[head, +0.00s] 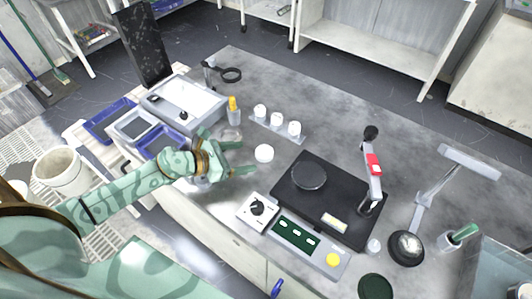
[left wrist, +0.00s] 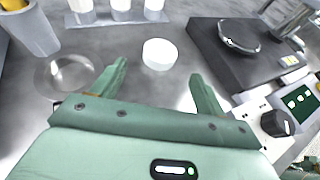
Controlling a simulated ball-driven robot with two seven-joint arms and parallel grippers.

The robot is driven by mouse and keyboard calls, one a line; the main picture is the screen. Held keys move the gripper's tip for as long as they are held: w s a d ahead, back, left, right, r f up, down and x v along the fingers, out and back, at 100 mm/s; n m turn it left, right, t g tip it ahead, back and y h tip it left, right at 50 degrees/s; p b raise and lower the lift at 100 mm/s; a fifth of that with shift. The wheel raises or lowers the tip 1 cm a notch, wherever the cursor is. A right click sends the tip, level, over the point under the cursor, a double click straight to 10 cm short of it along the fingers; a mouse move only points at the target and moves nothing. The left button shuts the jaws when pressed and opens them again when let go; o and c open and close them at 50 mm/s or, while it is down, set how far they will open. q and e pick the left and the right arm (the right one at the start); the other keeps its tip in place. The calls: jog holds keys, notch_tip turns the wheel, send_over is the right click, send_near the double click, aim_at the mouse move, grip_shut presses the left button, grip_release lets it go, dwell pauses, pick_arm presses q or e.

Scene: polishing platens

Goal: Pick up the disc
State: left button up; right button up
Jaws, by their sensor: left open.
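A small white round disc (head: 264,153) lies on the grey bench top, left of the black polishing machine (head: 285,205). It also shows in the left wrist view (left wrist: 158,54), just past my fingertips and between their lines. My left gripper (head: 248,157) is open and empty, low over the bench, its two green fingers spread toward the white disc; the wrist view shows a gap between the fingers (left wrist: 160,71) and the disc. A dark round disc or platen (head: 309,175) sits on the black machine, also in the wrist view (left wrist: 240,37).
Several white cups on a strip (head: 277,128) stand behind the disc. A clear glass dish (left wrist: 64,73) lies left of my fingers. A white dial box (head: 257,209) and a green-faced panel (head: 295,238) stand at the front. Blue trays (head: 110,121) lie at left.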

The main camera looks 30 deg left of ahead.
aim_at(264, 152)
pick_arm(q)
jog(key=x, duration=0.7)
jog(key=shift+w+r+b, duration=0.1)
jog(key=shift+r+b, duration=0.2)
jog(key=shift+r, duration=0.15)
jog(key=c, duration=1.1)
